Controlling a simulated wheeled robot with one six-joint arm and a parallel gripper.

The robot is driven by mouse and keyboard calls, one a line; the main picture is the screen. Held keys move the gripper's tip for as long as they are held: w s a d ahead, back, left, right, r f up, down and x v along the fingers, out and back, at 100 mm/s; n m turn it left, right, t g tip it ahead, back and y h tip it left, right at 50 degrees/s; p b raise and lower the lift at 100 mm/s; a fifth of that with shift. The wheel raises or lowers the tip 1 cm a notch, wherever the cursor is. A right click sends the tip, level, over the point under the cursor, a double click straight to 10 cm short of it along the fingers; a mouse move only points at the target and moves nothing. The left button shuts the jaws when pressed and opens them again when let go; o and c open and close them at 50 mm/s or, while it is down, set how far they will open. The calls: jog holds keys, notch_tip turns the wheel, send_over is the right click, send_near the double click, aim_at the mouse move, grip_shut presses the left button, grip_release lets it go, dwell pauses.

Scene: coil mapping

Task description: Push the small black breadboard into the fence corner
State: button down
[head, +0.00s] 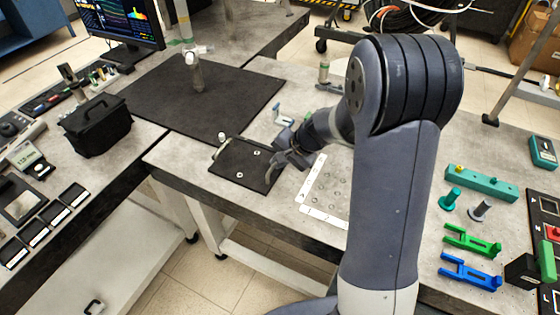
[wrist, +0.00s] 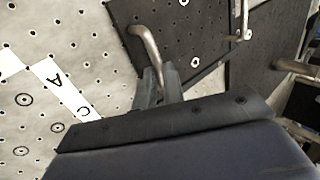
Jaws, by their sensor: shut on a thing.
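The small black breadboard (head: 240,166) lies flat on the grey bench near its front edge in the head view. It shows a few pale holes, and is also in the wrist view (wrist: 190,45). My gripper (head: 277,161) is at the board's right side. A metal bar with a pale end (wrist: 240,28) stands at the board's far side. I cannot clearly make out a fence corner.
A large black board (head: 235,95) with a post (head: 196,72) lies behind. White lettered strips (head: 323,216) border a hole pattern to the right. A black case (head: 97,125) stands left across a gap between benches. Green and blue parts (head: 470,272) lie right.

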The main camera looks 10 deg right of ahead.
jog(key=shift+w+a+r, duration=0.1)
jog(key=shift+w+r, duration=0.1)
jog(key=shift+w, duration=0.05)
jog(key=c, duration=1.7)
grip_release()
jog(key=shift+w+a+f, duration=0.1)
jog(key=shift+a, duration=0.05)
jog(key=shift+o, duration=1.3)
jog(key=v, duration=1.1)
jog(key=shift+f, duration=0.2)
jog(key=x, duration=1)
jog(key=shift+a+f, duration=0.2)
jog(key=shift+f, duration=0.15)
jog(key=shift+d+p, duration=0.15)
jog(key=shift+p, duration=0.25)
